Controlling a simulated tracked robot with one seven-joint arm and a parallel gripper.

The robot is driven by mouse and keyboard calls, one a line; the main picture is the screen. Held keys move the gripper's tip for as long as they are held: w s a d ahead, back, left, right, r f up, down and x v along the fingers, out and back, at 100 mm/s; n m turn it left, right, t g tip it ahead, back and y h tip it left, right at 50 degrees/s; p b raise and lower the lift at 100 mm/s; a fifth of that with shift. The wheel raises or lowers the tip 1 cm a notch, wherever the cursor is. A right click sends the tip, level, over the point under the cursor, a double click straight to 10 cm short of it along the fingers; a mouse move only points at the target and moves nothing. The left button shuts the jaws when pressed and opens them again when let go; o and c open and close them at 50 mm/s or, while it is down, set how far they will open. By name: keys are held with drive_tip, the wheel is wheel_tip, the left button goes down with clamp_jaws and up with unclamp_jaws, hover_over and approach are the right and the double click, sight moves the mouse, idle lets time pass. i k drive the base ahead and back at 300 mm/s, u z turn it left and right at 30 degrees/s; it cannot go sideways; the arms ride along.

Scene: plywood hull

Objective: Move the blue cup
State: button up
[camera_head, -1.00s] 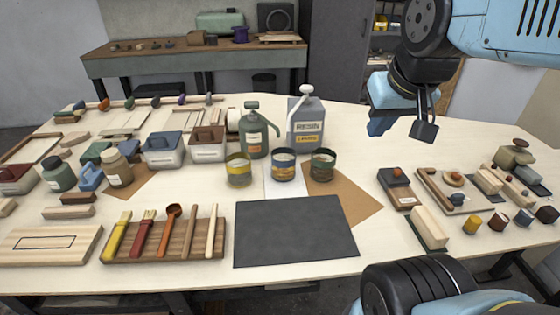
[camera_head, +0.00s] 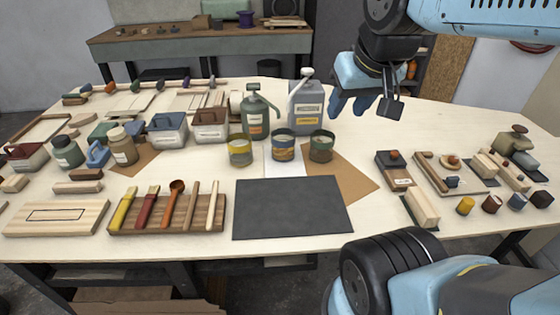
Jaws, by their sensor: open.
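The blue cup (camera_head: 283,152) stands upright in the middle of the table, with a blue side, a pale label and a dark rim. A yellow cup (camera_head: 240,155) stands to its left and a green cup (camera_head: 321,153) to its right. My gripper (camera_head: 352,104) hangs above the table, to the right of the cups and higher in the picture. It is open and apart from the blue cup, with nothing seen between its fingers. Its far side is partly hidden by the wrist.
A green pump bottle (camera_head: 256,116) and a grey resin jug (camera_head: 307,108) stand close behind the cups. A dark mat (camera_head: 292,208) lies in front, bare. A brush rack (camera_head: 165,216) is at left, and small blocks and small coloured pots (camera_head: 517,202) are at right.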

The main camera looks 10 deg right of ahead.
sight(282, 139)
drive_tip(key=z, duration=0.4)
drive_tip(key=i, duration=0.15)
drive_tip(key=u, duration=2.9)
drive_tip(key=k, duration=2.2)
drive_tip(key=z, duration=1)
